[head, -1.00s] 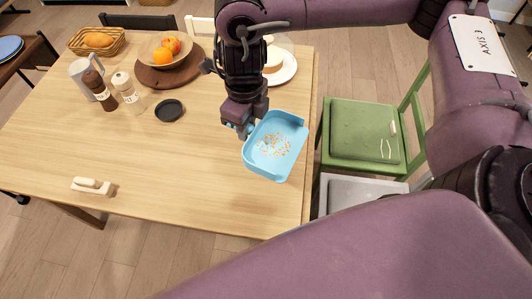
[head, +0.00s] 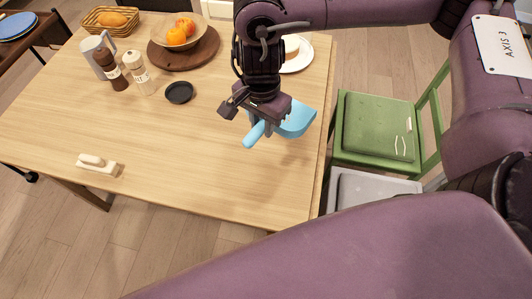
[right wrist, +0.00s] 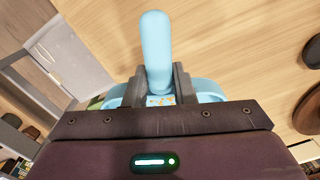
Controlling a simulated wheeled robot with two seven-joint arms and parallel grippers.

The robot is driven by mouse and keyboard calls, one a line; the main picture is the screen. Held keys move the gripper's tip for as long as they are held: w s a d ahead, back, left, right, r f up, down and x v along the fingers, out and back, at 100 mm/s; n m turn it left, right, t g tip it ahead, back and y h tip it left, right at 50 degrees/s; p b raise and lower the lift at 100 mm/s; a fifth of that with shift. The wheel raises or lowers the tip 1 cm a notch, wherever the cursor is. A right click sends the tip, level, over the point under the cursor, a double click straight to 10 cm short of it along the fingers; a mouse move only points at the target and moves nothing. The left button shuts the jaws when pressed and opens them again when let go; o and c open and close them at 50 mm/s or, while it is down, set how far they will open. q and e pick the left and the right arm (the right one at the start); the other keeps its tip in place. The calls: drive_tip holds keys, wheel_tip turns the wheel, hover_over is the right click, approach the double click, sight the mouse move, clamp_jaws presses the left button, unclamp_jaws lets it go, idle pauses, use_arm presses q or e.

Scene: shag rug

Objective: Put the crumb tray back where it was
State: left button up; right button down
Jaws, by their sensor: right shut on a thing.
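The light-blue crumb tray (head: 297,120) is held above the right part of the wooden table. My right gripper (head: 262,128) is shut on its handle (head: 252,136), which points toward the front left. The gripper hides part of the tray. In the right wrist view the handle (right wrist: 156,45) stands up between the two fingers (right wrist: 158,88), and a few crumbs (right wrist: 160,100) show in the tray behind it. My left gripper is not in view.
A cream brush (head: 97,164) lies at the table's front left. A black dish (head: 179,92), two mills (head: 138,78), a fruit bowl (head: 184,38) and a bread basket (head: 110,19) stand farther back. The table's front middle is clear.

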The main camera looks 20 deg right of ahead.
drive_tip(key=b, duration=0.2)
hover_over(263, 163)
wheel_tip(263, 163, down, 11)
drive_tip(key=shift+r, duration=0.15)
wheel_tip(263, 163, down, 3)
drive_tip(key=shift+f+b, duration=0.1)
drive_tip(key=shift+b, duration=0.3)
drive_tip(key=shift+f, duration=0.35)
drive_tip(key=shift+f+b, duration=0.25)
drive_tip(key=shift+b, duration=0.05)
drive_tip(key=c, duration=1.2)
unclamp_jaws()
drive_tip(key=shift+r, duration=0.1)
